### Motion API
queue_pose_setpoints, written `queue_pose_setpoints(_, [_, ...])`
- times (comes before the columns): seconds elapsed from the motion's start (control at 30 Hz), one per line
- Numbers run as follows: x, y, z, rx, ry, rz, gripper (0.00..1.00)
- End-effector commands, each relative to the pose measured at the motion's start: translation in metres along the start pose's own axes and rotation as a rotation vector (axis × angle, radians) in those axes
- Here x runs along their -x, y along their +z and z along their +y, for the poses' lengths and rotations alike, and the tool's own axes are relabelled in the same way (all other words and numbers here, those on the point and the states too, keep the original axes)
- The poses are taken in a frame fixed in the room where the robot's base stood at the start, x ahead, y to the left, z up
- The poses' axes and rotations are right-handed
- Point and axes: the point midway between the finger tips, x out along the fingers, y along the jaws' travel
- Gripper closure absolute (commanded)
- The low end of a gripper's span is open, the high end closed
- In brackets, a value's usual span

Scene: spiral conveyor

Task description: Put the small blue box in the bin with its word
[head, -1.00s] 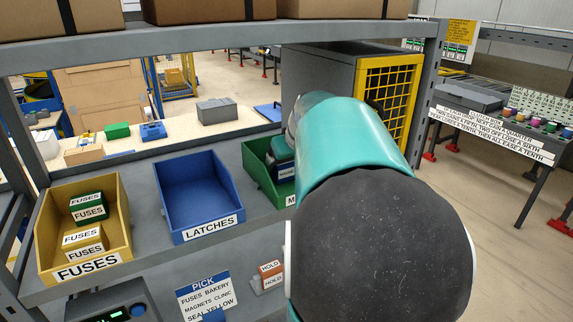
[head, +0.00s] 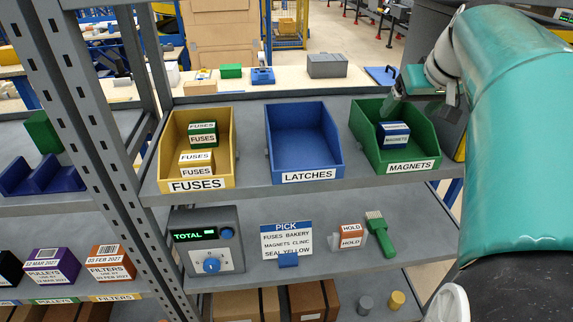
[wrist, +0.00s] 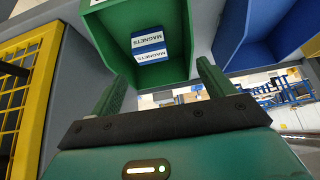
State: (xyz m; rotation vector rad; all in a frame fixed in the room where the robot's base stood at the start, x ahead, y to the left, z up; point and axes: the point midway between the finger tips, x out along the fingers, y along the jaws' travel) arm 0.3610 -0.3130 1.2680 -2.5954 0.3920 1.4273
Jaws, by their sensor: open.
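The small blue box (head: 396,136), with white MAGNETS labels, sits inside the green bin (head: 432,147) marked MAGNETS, at the right of the shelf. It also shows in the wrist view (wrist: 149,46), inside the green bin (wrist: 102,25). My gripper (head: 393,104) is at the back of the green bin in the head view, partly hidden by its wall. In the wrist view my gripper (wrist: 160,80) has its fingers spread with nothing between them; the box lies beyond the fingertips, apart from them.
The blue LATCHES bin (head: 338,155) is empty. The yellow FUSES bin (head: 163,160) holds a green box (head: 203,134) and a yellow box (head: 197,163). A shelf post (head: 100,160) stands left.

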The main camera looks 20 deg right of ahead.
Motion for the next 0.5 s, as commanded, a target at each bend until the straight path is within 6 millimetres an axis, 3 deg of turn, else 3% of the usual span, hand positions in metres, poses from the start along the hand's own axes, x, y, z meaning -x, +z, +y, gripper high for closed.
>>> queue_pose_setpoints(0.17, [-0.014,0.034,-0.099,0.066,-0.061,-0.028,0.19])
queue_pose_setpoints(0.3, [-0.026,0.088,-0.179,0.13,-0.101,-0.055,0.19])
queue_pose_setpoints(0.4, [-0.032,0.132,-0.221,0.176,-0.122,-0.066,0.19])
queue_pose_setpoints(0.5, [-0.039,0.175,-0.251,0.223,-0.136,-0.072,0.19])
